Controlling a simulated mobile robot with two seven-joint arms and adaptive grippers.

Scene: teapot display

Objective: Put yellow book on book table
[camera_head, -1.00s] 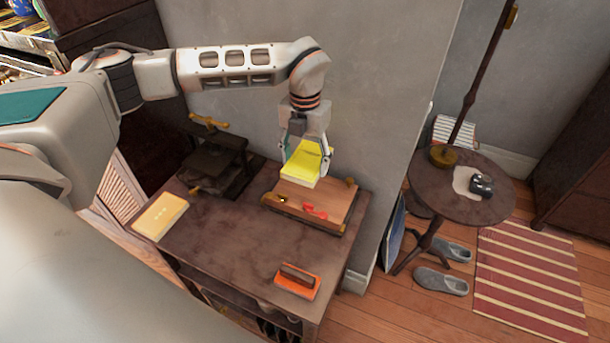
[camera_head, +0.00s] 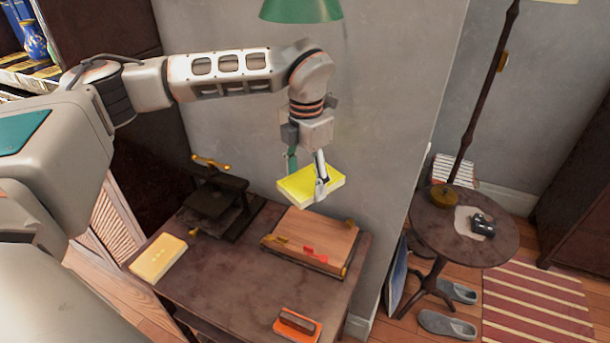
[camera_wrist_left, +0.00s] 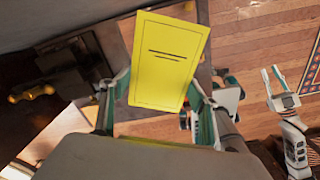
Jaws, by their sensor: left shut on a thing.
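The yellow book (camera_head: 298,187) is held in the air by my left gripper (camera_head: 310,180), which is shut on it. The book is above the wooden board on the dark table and apart from it. In the left wrist view the yellow book (camera_wrist_left: 168,62) shows its cover with two dark lines, between the two fingers of my left gripper (camera_wrist_left: 160,108). The dark table (camera_head: 225,275) stands below. In the left wrist view my right gripper (camera_wrist_left: 277,88) shows at the right with its fingers apart and nothing between them.
On the dark table are a wooden board (camera_head: 320,235), a dark press (camera_head: 215,205), a pale yellow block (camera_head: 158,258) and an orange-based brush (camera_head: 297,324). A round table (camera_head: 450,240) with a camera (camera_head: 482,226) stands right. A green lampshade (camera_head: 300,10) hangs above.

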